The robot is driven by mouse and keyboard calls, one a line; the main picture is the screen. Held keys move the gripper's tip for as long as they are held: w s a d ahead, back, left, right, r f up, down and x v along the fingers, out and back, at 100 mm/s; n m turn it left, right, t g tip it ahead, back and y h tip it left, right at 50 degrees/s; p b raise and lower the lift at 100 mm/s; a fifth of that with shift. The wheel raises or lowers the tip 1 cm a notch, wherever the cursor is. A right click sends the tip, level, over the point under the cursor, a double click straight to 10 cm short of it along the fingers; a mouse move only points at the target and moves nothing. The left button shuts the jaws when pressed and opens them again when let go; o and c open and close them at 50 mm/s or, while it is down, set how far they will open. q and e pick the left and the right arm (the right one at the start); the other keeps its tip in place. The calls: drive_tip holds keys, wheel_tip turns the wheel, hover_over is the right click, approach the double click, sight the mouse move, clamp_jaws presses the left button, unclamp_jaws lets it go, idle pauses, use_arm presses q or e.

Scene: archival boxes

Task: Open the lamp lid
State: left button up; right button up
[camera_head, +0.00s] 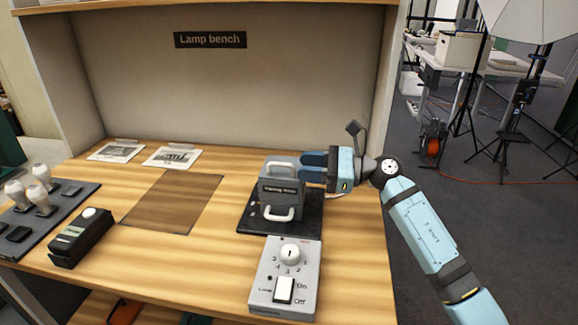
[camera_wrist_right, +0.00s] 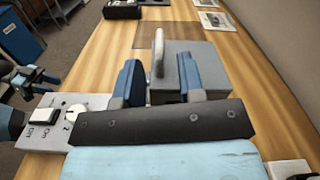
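The grey lamp housing (camera_head: 281,199) stands on a black base plate (camera_head: 252,222) on the bench. It has a pale handle (camera_head: 283,168) at its top and another pale handle (camera_head: 277,216) low on its front. Its lid looks closed. My right gripper (camera_head: 303,166) comes in from the right at the height of the lamp's top. In the right wrist view its two blue fingers (camera_wrist_right: 160,78) are apart with nothing gripped.
A grey control box (camera_head: 287,276) with a dial and switch sits in front of the lamp. Printed cards (camera_head: 172,157) lie at the back. A brown mat (camera_head: 172,202) is bare.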

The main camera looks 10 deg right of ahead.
sight(289, 165)
drive_tip(key=shift+x, duration=2.25)
drive_tip(key=shift+c, duration=0.2)
clamp_jaws()
